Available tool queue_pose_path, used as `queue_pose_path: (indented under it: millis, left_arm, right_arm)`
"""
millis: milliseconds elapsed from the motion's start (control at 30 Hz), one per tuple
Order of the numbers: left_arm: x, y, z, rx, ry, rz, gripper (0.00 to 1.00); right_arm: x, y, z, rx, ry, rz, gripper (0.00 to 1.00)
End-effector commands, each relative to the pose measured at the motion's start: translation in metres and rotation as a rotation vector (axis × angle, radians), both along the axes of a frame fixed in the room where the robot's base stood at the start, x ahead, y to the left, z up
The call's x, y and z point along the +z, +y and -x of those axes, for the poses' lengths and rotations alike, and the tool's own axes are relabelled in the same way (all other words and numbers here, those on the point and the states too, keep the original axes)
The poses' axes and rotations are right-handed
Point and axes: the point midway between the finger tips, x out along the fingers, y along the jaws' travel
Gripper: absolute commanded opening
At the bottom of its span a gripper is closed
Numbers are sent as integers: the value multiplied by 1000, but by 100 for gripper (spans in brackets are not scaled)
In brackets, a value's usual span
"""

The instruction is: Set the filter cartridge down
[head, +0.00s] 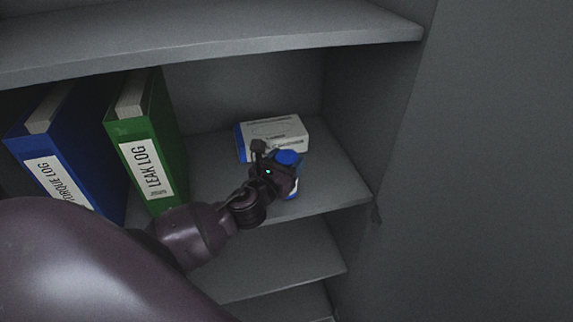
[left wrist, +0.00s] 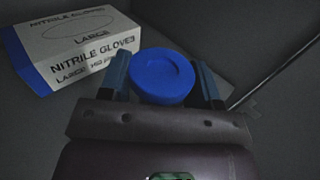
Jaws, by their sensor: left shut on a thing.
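The filter cartridge (head: 288,158) has a round blue top and a white and blue lower body, and looks upright. It is over the right front part of the middle shelf (head: 345,190). My left gripper (head: 282,172) is shut on it. In the left wrist view the blue top (left wrist: 164,80) sits between the two fingers of my left gripper (left wrist: 166,82). The gripper hides much of its body. I cannot tell whether its base touches the shelf. My right gripper is in neither view.
A white and blue box of nitrile gloves (head: 274,138) stands just behind the cartridge; it also shows in the left wrist view (left wrist: 75,45). A green binder (head: 148,140) and a blue binder (head: 70,150) stand to the left. Another shelf (head: 210,45) is overhead.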

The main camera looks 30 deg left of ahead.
Motion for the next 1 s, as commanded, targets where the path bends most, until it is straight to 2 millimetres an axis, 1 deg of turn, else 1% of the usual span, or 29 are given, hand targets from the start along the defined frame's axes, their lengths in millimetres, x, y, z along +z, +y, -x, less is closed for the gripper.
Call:
queue_pose_path:
  millis: [33, 67, 267, 433, 467, 600, 867, 967, 1000]
  left_arm:
    - [-5, 0, 0, 2, 0, 1, 30]
    - [-6, 0, 0, 1, 1, 1, 30]
    - [-5, 0, 0, 0, -1, 0, 30]
    - [-9, 0, 0, 0, -1, 0, 30]
    - [-9, 0, 0, 0, 0, 0, 60]
    - [-9, 0, 0, 0, 0, 0, 82]
    - [-8, 0, 0, 0, 0, 0, 83]
    - [-4, 0, 0, 0, 0, 0, 83]
    - [-5, 0, 3, 0, 1, 0, 83]
  right_arm:
    - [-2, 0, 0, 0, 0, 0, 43]
    - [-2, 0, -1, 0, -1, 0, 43]
    - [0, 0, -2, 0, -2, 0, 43]
    - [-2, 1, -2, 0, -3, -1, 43]
    - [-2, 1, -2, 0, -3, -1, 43]
    - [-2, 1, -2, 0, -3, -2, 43]
    - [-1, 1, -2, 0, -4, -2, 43]
    - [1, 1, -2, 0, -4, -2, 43]
    - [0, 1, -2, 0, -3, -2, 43]
